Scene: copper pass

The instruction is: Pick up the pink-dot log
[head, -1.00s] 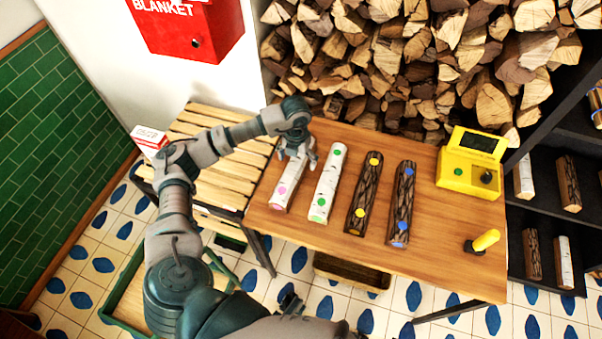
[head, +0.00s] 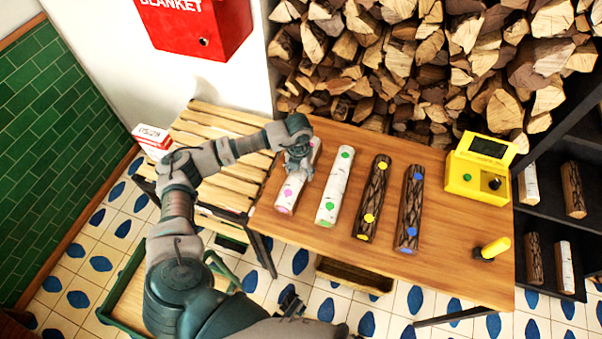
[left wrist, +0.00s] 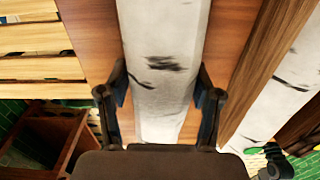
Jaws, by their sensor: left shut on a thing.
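The pink-dot log (head: 289,192) is a white birch log lying at the left end of the wooden table (head: 440,275). My left gripper (head: 299,165) is over its middle and shut on it. In the left wrist view the pale bark of the pink-dot log (left wrist: 163,65) runs between the two dark fingers of the left gripper (left wrist: 162,105). The fingers hide part of the log in the head view. I cannot tell any gap between log and table.
To the right lie a green-dot birch log (head: 333,187), a yellow-dot dark log (head: 373,198) and a blue-dot dark log (head: 409,209). A yellow box (head: 475,178) and a yellow-handled lever (head: 492,249) stand further right. A slatted bench (head: 205,130) adjoins the left.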

